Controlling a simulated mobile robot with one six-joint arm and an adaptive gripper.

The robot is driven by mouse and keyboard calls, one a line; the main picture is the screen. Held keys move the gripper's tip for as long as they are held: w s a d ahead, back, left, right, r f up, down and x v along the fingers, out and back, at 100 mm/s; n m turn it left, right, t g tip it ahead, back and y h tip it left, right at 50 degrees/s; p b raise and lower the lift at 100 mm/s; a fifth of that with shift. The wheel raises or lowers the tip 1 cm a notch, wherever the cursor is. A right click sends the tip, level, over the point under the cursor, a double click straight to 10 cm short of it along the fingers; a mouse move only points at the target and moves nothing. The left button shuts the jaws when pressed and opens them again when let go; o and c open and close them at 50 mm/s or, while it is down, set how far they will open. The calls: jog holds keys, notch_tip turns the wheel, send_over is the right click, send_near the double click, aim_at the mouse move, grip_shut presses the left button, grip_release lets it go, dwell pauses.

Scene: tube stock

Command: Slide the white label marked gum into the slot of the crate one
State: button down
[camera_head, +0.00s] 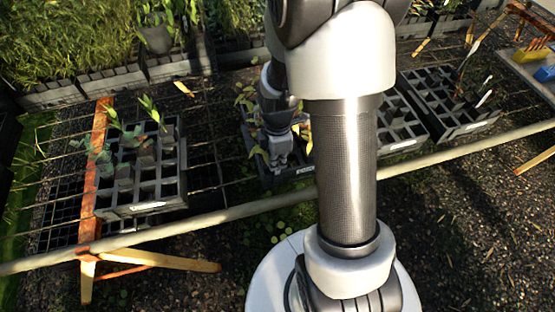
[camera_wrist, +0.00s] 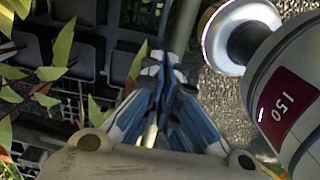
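My gripper (camera_head: 279,160) points down over a dark crate (camera_head: 300,172) with yellow-green leafy plants, left of my arm in the head view. In the wrist view its fingers (camera_wrist: 160,68) come together at the tips, with no clear label between them. Pale strips show on the crate fronts, including the left grey crate (camera_head: 146,208) and the right crate (camera_head: 470,127). I cannot read any marking, so I cannot tell which crate is one or which label says gum. White tags (camera_head: 484,97) stand at the right crate.
A long pale pole (camera_head: 240,210) runs across in front of the crates on an orange wooden frame (camera_head: 97,165). Another grey crate (camera_head: 409,146) is partly behind my arm. A tray with a blue item (camera_head: 545,73) sits far right. Bare ground lies in front.

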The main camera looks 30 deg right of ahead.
jog(key=c, duration=2.4)
grip_release()
jog(key=shift+f, duration=0.25)
jog(key=c, duration=1.7)
grip_release()
jog(key=shift+r, duration=0.15)
notch_tip(320, 180, up, 12)
jog(key=shift+f, duration=0.1)
